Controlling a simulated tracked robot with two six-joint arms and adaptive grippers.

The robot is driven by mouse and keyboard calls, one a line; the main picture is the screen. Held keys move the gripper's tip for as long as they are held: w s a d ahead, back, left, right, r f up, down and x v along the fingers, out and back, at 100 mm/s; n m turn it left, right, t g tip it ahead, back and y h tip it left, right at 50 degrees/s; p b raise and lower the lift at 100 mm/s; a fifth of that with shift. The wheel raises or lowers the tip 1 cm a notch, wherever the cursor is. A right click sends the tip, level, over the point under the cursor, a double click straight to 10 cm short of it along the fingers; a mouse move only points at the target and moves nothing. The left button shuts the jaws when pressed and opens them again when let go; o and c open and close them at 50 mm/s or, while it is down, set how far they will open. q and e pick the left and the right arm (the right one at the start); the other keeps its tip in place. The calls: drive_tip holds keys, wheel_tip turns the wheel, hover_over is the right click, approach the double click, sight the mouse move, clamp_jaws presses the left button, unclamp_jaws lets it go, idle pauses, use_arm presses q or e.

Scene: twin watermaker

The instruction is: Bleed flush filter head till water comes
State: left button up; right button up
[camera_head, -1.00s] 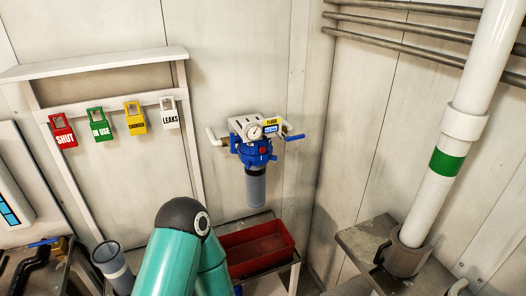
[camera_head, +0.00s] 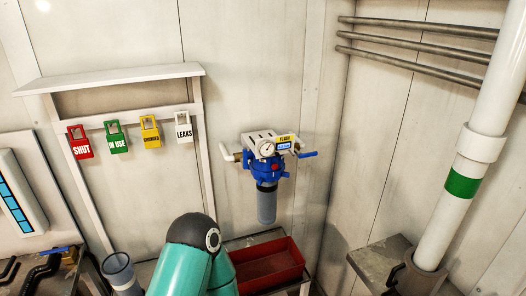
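The flush filter head (camera_head: 266,172) is blue and is mounted on the back wall, right of the picture's middle. It has a white bracket, a round gauge (camera_head: 266,149), a yellow and blue label (camera_head: 286,141), and a red part on its front. A blue lever handle (camera_head: 308,154) sticks out at its right. A grey filter bowl (camera_head: 267,204) hangs below the head. I see no water at it. A teal arm of mine with a dark joint cap rises from the bottom, left of the bowl. Neither gripper is in the picture.
A red tray (camera_head: 270,266) stands below the filter. Tags reading SHUT (camera_head: 80,142), IN USE (camera_head: 116,137), a yellow one (camera_head: 150,132) and LEAKS (camera_head: 184,132) hang at left. A white pipe (camera_head: 487,120) with a green band stands at right. A grey cylinder (camera_head: 120,272) is at lower left.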

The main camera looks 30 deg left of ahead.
clamp_jaws()
idle(1.2)
